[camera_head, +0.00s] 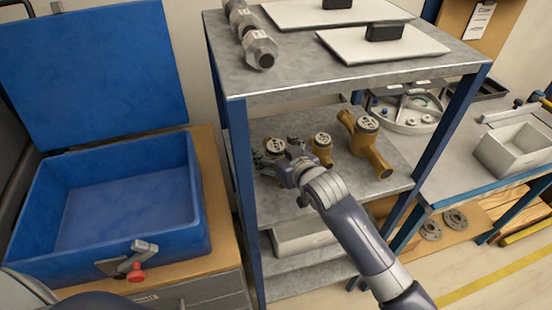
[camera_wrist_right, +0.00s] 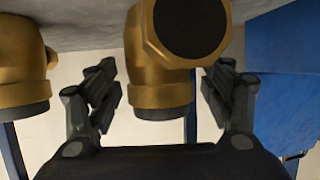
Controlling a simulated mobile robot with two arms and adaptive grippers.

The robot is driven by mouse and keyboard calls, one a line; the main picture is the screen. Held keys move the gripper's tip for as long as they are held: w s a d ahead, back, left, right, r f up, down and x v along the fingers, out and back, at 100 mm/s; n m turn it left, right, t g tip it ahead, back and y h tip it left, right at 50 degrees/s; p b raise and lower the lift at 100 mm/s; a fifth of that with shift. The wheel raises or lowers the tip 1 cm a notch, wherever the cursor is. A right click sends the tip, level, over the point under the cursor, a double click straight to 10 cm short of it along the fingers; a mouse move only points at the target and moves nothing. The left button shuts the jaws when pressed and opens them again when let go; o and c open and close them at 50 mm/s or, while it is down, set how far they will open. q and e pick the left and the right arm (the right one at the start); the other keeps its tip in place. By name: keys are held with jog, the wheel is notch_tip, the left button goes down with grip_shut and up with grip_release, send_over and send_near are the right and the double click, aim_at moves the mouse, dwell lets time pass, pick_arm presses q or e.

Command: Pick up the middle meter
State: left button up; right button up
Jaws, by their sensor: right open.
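Three brass meters with round dials stand in a row on the middle shelf: the left meter (camera_head: 275,147), the middle meter (camera_head: 322,141) and the right meter (camera_head: 367,142). My right gripper (camera_head: 279,156) is open at the left meter, with the middle meter just to its right. In the right wrist view, the open fingers stand on both sides of a brass meter (camera_wrist_right: 160,70), with gaps showing. Another brass meter (camera_wrist_right: 18,65) shows at the left edge there. My wrist hides part of the left meter. My left gripper is not in view.
The shelf's metal top (camera_head: 300,75) overhangs the meters and carries white plates and a metal fitting (camera_head: 260,50). Blue posts (camera_head: 240,165) bound the shelf. An open blue bin (camera_head: 110,225) stands left, and a workbench (camera_head: 430,170) with trays stands right.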

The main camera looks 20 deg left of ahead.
jog(key=c, duration=1.7)
jog(key=shift+r, duration=0.15)
grip_shut()
jog(key=shift+r, duration=0.1)
